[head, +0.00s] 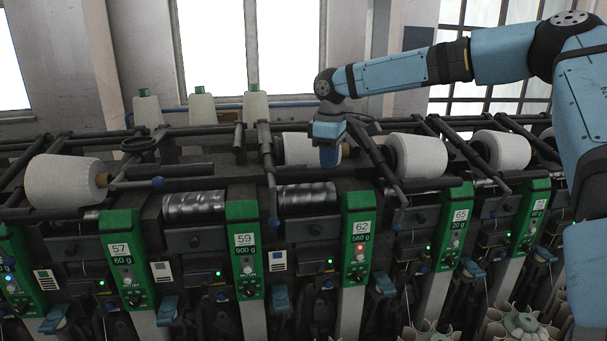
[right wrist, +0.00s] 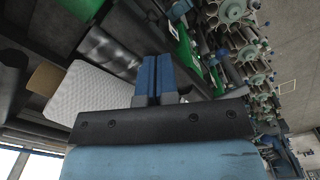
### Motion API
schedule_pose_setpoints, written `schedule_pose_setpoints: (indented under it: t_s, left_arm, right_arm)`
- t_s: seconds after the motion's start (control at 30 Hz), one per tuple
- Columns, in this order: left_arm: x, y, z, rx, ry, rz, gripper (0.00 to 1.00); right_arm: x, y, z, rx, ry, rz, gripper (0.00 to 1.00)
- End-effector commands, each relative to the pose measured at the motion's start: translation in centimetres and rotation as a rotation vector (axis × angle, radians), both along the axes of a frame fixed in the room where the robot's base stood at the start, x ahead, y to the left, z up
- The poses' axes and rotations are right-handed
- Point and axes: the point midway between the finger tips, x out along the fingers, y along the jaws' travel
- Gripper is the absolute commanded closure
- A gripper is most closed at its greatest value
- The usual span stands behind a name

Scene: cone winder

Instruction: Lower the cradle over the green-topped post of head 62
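The green-topped post of head 62 (head: 359,225) stands right of centre, with a lit red lamp and "560 g" on its panel. To its upper left a white cone (head: 298,149) sits in the cradle, raised behind and above the dark drum (head: 308,196). My right gripper (head: 328,158) points down in front of this cone's right end. In the right wrist view its blue fingers (right wrist: 154,78) lie close together beside the white cone (right wrist: 92,100), with nothing seen between them. The cradle's handle is hidden, so contact cannot be told. My left gripper is not in view.
Posts 59 (head: 245,240) and 65 (head: 455,220) stand on either side. Another white cone (head: 417,156) lies close to the right of my gripper. A dark upright cradle arm (head: 268,175) with a blue knob stands to the left. Windows are behind.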

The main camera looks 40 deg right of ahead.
Motion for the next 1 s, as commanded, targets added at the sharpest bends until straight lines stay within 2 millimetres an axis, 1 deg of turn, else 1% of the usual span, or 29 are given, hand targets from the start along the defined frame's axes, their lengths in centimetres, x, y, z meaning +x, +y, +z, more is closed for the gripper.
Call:
schedule_pose_setpoints:
  t_s: [0.03,0.2,0.3,0.6,0.67,1.0]
  left_arm:
    - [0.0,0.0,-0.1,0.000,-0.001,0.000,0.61]
    - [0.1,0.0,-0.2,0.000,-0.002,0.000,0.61]
    - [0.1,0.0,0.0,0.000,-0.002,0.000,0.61]
    - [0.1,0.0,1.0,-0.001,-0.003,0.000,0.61]
    - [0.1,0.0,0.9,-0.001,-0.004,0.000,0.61]
    - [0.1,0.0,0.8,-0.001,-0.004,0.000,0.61]
  right_arm:
    - [0.0,0.0,-0.4,0.000,0.001,0.000,1.00]
    - [0.0,0.0,-1.5,0.000,0.002,0.000,1.00]
    - [0.0,0.0,-1.2,0.000,0.000,0.000,1.00]
    - [-1.2,0.7,1.4,0.001,-0.001,0.000,1.00]
    - [-1.5,0.8,1.7,0.001,-0.002,0.000,1.00]
    - [-2.9,1.6,4.7,0.000,-0.001,0.000,1.00]
